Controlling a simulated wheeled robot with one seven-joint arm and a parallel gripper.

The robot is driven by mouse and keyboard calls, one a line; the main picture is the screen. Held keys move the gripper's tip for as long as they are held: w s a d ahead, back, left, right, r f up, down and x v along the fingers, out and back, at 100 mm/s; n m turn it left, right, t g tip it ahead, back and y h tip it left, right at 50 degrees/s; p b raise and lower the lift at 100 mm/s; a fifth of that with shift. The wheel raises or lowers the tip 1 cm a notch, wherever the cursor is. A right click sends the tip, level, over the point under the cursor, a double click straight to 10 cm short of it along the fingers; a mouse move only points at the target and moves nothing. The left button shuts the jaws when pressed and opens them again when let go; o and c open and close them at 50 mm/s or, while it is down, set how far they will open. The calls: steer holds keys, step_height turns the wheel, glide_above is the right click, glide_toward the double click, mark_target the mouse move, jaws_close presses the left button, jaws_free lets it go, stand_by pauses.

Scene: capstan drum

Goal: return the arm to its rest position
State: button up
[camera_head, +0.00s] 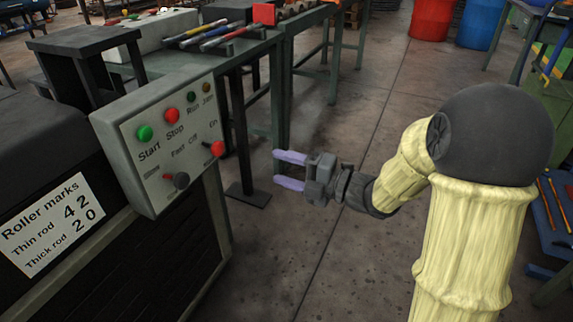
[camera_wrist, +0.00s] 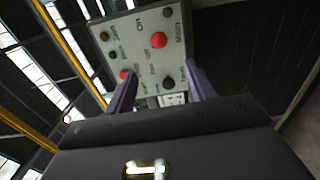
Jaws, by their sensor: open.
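My gripper (camera_head: 290,171) is open, with nothing between its two purple fingers. In the head view it hangs over the floor to the right of the control panel, apart from it. My arm (camera_head: 400,180), in a pale yellow sleeve, is bent and reaches left toward the panel. In the wrist view the panel (camera_wrist: 140,25) appears beyond the purple fingers (camera_wrist: 160,92), tilted in the picture.
A dark machine with a roller marks sign (camera_head: 52,222) stands left, below and beside the panel. A green workbench (camera_head: 240,50) with hammers is behind. A red barrel (camera_head: 431,18) and a blue barrel (camera_head: 480,25) stand at the back.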

stand_by(0.4)
steer(key=w+d+m+t+h+p, duration=0.25)
steer(key=d+m+h+p, duration=0.55)
steer(key=d+m+h, duration=0.85)
steer(key=s+d+m+g+p, duration=0.2)
steer(key=s+m+g+p, duration=0.45)
steer(key=s+m, duration=0.95)
step_height(320, 180, up, 37)
steer(key=p, duration=3.7)
steer(key=shift+s+a+r+n, duration=0.15)
steer(key=shift+s+a+n, duration=0.1)
steer(key=shift+n, duration=0.2)
